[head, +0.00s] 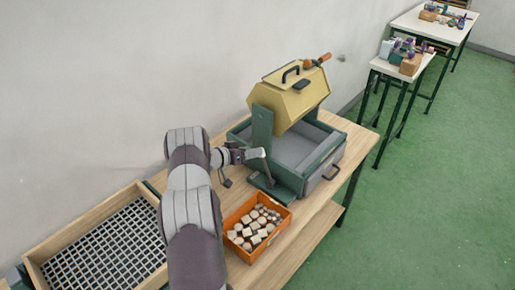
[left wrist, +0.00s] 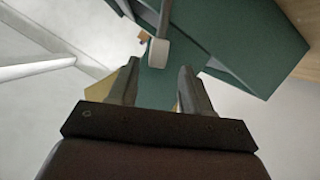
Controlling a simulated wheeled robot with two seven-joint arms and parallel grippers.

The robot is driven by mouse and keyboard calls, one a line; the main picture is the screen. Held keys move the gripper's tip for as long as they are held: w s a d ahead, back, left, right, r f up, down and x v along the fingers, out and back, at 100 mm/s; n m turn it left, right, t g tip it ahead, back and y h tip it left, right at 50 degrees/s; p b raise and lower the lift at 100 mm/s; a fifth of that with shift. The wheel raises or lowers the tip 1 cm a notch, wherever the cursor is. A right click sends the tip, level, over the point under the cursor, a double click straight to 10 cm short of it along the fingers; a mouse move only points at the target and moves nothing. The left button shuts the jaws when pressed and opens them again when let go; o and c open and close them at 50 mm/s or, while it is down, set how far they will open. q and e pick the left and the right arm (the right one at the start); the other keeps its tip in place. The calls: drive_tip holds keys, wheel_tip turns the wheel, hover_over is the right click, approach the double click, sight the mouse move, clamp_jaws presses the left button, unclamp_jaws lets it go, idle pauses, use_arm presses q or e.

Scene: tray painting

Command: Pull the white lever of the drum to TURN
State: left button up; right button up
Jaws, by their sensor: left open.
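The yellow many-sided drum (head: 290,98) is mounted on a green stand (head: 262,135) over a grey tray (head: 292,150). Its lever (head: 267,170) rises from a green foot plate at the stand's near side, and its white end (head: 258,153) is at my left gripper. My left gripper (head: 248,155) is open. In the left wrist view the white lever end (left wrist: 158,52) shows just beyond and between the two fingertips (left wrist: 158,68); I cannot tell whether they touch it. TURN markings are not readable. My right gripper is not in view.
An orange bin (head: 278,231) of small pale pieces stands in front of the drum on the wooden bench (head: 244,272). A wooden-framed mesh tray (head: 100,250) is at the lower left. The wall is close behind the bench. Two side tables (head: 405,64) stand at the upper right, with open green floor.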

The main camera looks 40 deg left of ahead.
use_arm(q)
drive_tip(key=x, duration=0.3)
drive_tip(key=shift+w+d, duration=0.15)
drive_tip(key=shift+w, duration=0.15)
drive_tip(key=shift+c, duration=0.3)
drive_tip(key=shift+s+r, duration=0.15)
clamp_jaws()
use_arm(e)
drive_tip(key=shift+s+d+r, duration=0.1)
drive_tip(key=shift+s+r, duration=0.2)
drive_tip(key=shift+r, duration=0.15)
